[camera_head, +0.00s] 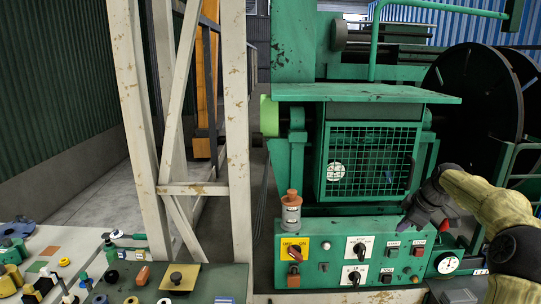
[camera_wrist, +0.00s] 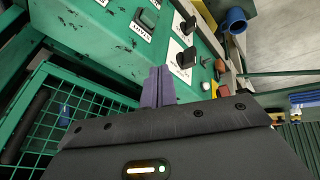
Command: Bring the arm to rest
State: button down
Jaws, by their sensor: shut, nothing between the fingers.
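My arm comes in from the right in the head view. My gripper (camera_head: 424,208) hangs in front of the green machine, close above the right part of its control panel (camera_head: 330,228). In the wrist view the two purple fingers of my gripper (camera_wrist: 158,86) are together, with nothing between them. Beyond them lie the panel's black rotary knobs (camera_wrist: 182,58) and a green push button (camera_wrist: 148,18). I cannot tell from these views how wide the gap between fingertips and panel is.
A green mesh guard (camera_head: 372,160) stands behind the panel. A signal lamp (camera_head: 291,210) rises at the panel's left end. A large black disc (camera_head: 472,92) is at the right. Cream frame posts (camera_head: 237,120) and benches with small parts (camera_head: 175,280) are at the left.

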jog(key=s+a+f+m+g+h+b, duration=0.1)
jog(key=s+a+f+m+b, duration=0.1)
jog(key=s+a+f, duration=0.5)
jog(key=s+a+f+m+g+h+b, duration=0.1)
jog(key=s+a+f+m, duration=0.15)
jog(key=a, duration=0.85)
jog(key=s+a+f+m+b, duration=0.1)
jog(key=s+a+f+m, duration=0.1)
jog(key=s, duration=0.5)
jog(key=s+a+f+m+b, duration=0.1)
jog(key=s+a+f+m, duration=0.1)
jog(key=s, duration=0.5)
jog(key=s+a+f+m+b, duration=0.1)
jog(key=s+a+f+m, duration=0.1)
jog(key=s+f, duration=0.3)
jog(key=shift+s+m+b, duration=0.4)
jog(key=shift+s+m, duration=0.25)
jog(key=shift+s, duration=0.5)
